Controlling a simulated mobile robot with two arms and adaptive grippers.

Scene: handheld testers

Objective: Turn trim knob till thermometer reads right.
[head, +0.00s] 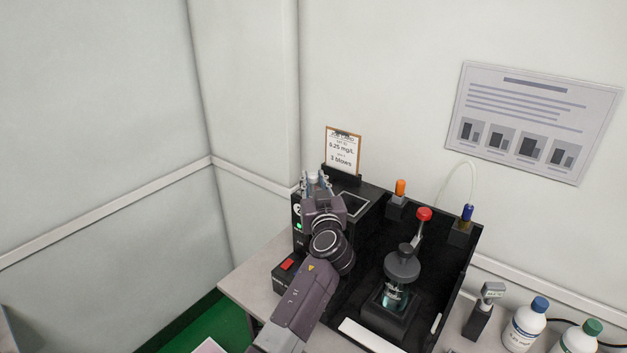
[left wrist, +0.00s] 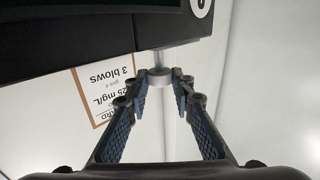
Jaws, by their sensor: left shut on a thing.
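My left gripper (head: 316,184) reaches the left side of a black tester (head: 370,200) on the bench. In the head view my gripper largely hides this knob. A small grey device with a display (head: 493,289), perhaps the thermometer, stands in a black block (head: 477,321) at the right; its reading is too small to make out. My right gripper is not in view.
A card (head: 342,152) reading "3 blows" stands behind the tester. A black tray (head: 461,281) holds a glass vessel (head: 391,297) under a grey cap, a red-topped lever (head: 424,214), and orange and blue-topped parts. Bottles (head: 524,327) stand at right. A red switch (head: 287,264) lies near my arm.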

